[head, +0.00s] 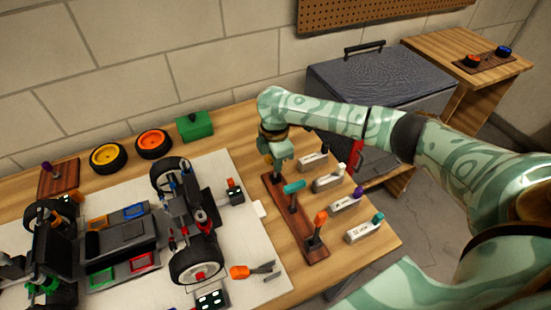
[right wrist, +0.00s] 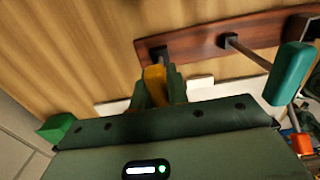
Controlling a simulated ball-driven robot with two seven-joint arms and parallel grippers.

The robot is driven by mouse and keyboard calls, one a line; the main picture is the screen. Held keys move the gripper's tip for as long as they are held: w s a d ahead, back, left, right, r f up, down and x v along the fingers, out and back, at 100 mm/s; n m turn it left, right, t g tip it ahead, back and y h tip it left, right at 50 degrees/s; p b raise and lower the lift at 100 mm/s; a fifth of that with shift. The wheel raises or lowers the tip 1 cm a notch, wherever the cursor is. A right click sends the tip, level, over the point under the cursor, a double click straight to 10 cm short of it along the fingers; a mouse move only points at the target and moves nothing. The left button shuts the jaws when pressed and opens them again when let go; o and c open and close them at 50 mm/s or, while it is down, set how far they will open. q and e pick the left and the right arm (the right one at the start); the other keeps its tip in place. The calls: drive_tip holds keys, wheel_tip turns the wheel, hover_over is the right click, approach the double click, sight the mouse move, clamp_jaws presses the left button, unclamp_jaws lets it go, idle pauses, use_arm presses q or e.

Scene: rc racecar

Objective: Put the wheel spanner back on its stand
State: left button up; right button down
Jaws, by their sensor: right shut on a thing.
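The long dark-brown wooden stand (head: 303,228) lies on the workbench, right of the white mat. A teal-handled tool (head: 294,187) and an orange-handled tool (head: 320,217) stand upright in it. My right gripper (head: 277,162) is over the stand's far end. In the right wrist view, my right gripper (right wrist: 157,95) is shut on a yellow-handled tool (right wrist: 155,82), likely the wheel spanner. It is close to a dark holder (right wrist: 158,52) on the stand; its lower end is hidden, so I cannot tell whether it is seated. My left gripper is not in view.
White label blocks with coloured knobs (head: 346,201) line the bench right of the stand. A partly built RC car (head: 120,240) sits on the mat (head: 225,217). An orange-handled tool (head: 252,270) lies near the mat's front right. A green box (head: 194,125) and two loose wheels (head: 154,144) stand behind.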

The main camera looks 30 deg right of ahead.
drive_tip(key=c, duration=1.3)
unclamp_jaws()
wheel_tip(320, 180, up, 16)
drive_tip(key=p, duration=0.7)
drive_tip(key=shift+p, duration=0.3)
drive_tip(key=shift+r, duration=0.1)
